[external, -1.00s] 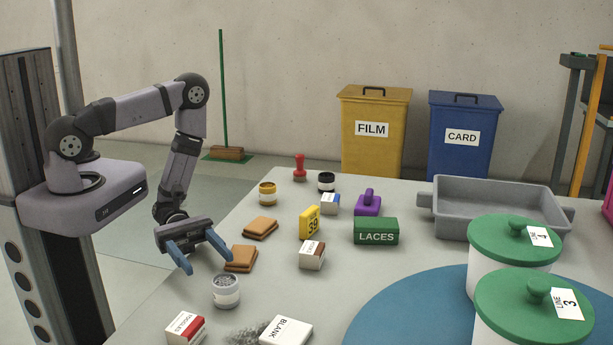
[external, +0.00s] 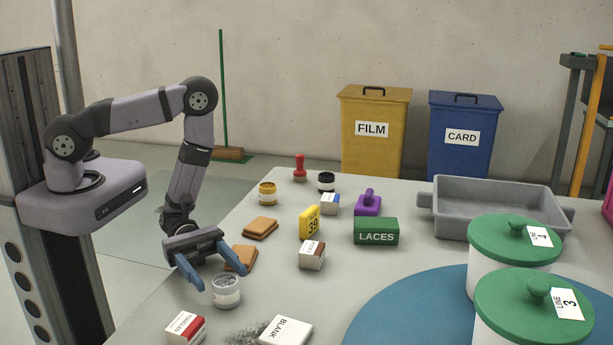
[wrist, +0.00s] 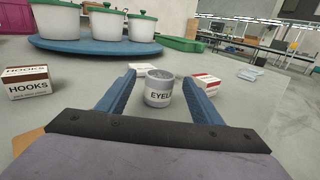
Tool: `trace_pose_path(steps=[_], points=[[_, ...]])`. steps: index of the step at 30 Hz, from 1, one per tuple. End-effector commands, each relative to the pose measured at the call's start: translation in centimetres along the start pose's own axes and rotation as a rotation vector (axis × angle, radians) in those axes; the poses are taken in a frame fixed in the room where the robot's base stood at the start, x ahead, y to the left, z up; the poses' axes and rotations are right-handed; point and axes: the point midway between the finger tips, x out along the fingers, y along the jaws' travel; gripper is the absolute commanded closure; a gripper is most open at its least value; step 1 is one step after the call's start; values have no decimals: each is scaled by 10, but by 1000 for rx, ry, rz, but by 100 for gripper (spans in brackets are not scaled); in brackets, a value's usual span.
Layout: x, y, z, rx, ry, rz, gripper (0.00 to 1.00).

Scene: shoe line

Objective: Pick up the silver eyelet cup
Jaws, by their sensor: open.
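The silver eyelet cup (external: 226,291) stands upright on the grey table near its left edge. In the wrist view the cup appears between the fingertips of my gripper (wrist: 159,96), with a gap on both sides. I cannot tell whether the fingertips reach down beside it.
A tan pad (external: 241,258) lies just behind my right finger. A red-and-white box (external: 186,328) and a BLANK box (external: 286,331) sit in front of the cup. A brown-and-white HOOKS box (external: 312,256) stands to the right. The table between the cup and that box is clear.

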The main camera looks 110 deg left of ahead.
Motion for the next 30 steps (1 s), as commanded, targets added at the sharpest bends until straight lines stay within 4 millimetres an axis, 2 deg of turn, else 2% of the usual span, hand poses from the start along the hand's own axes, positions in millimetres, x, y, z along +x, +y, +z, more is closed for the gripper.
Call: trace_pose_path(steps=[4, 12, 13, 18, 19, 30], points=[[8, -1, 0, 0, -1, -2, 40], [10, 0, 0, 0, -2, 1, 40], [10, 0, 0, 0, -2, 1, 42], [9, 0, 0, 0, -1, 0, 83], [9, 0, 0, 0, -1, 0, 88], [9, 0, 3, 1, -2, 0, 88]])
